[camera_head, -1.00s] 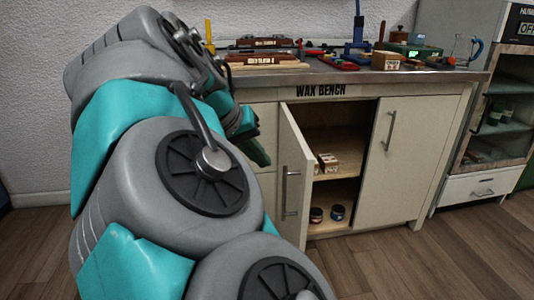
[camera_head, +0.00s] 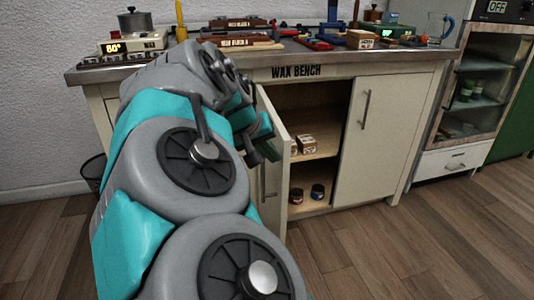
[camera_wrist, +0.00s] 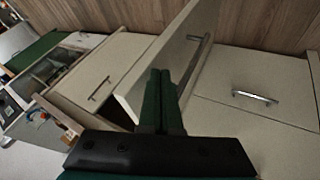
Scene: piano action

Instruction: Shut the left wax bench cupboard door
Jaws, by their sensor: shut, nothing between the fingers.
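The left wax bench cupboard door (camera_head: 272,190) stands open, swung out from the cupboard, with its bar handle on the outer face. In the wrist view the open door (camera_wrist: 180,42) slants across the middle, with its handle (camera_wrist: 195,62) beside my fingertips. My gripper (camera_head: 268,153) is shut and empty, close to the upper part of the door. In the wrist view my gripper (camera_wrist: 160,74) overlaps the door's face; I cannot tell whether it touches. My arm hides the bench front left of the door.
The right cupboard door (camera_head: 385,135) is shut. Small boxes (camera_head: 303,144) and jars (camera_head: 317,191) sit on shelves inside the open cupboard. Tools and a pot (camera_head: 135,20) stand on the bench top. A glass-fronted cabinet (camera_head: 480,90) is at right. The front floor is clear.

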